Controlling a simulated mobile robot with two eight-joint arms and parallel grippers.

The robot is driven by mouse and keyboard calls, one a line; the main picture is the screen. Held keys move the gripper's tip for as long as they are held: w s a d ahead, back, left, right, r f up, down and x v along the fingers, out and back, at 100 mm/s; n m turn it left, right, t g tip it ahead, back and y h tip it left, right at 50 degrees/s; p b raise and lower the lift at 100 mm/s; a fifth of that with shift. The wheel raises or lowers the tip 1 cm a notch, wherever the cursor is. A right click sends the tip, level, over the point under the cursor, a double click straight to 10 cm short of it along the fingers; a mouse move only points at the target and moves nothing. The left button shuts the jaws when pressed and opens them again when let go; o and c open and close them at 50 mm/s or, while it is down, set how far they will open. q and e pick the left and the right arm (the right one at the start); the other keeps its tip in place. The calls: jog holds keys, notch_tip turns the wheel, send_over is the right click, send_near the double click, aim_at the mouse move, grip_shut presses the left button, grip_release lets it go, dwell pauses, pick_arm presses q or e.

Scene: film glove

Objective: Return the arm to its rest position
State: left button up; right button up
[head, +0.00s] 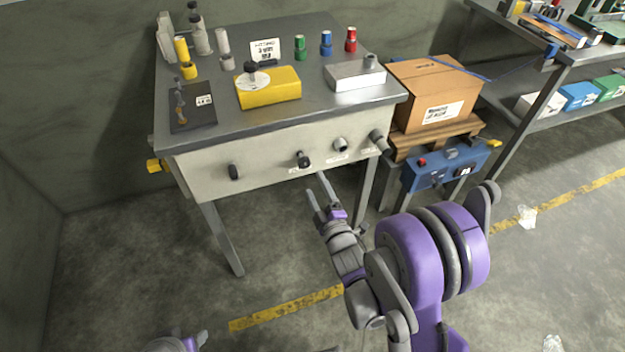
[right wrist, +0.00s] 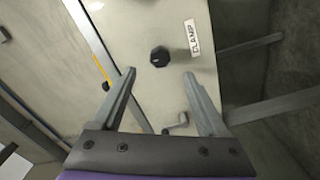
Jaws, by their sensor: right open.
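My right gripper (head: 316,184) is open and empty in front of the workbench's pale front panel (head: 270,168), just below a black knob (head: 303,160). In the right wrist view, the open fingers of my right gripper (right wrist: 160,75) point at the panel. The black knob (right wrist: 160,57) there lies past the fingertips, apart from them, next to a label reading CLAMP (right wrist: 192,38). Of my left gripper (head: 192,342) only a small part shows at the bottom edge of the head view; its jaw state is unclear.
The bench top (head: 215,110) carries a yellow block (head: 270,92), a grey block (head: 358,76) and several coloured cylinders. More knobs stick out of the panel. A cardboard box (head: 432,85) and a blue unit (head: 445,168) stand right of the bench. The floor at left is clear.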

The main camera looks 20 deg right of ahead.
jog(key=shift+s, duration=0.1)
dwell(0.5)
jog(key=s+m+g, duration=1.3)
jog(key=s, duration=1.4)
pick_arm(q)
notch_tip(320, 180, up, 17)
jog(key=w+p, duration=0.2)
jog(key=p, duration=1.3)
jog(key=shift+t, duration=0.4)
pick_arm(e)
notch_tip(320, 180, up, 16)
jog(key=w, duration=0.1)
jog(key=shift+w+r+h, duration=0.15)
jog(key=shift+w+h, duration=0.15)
jog(key=shift+w, duration=0.05)
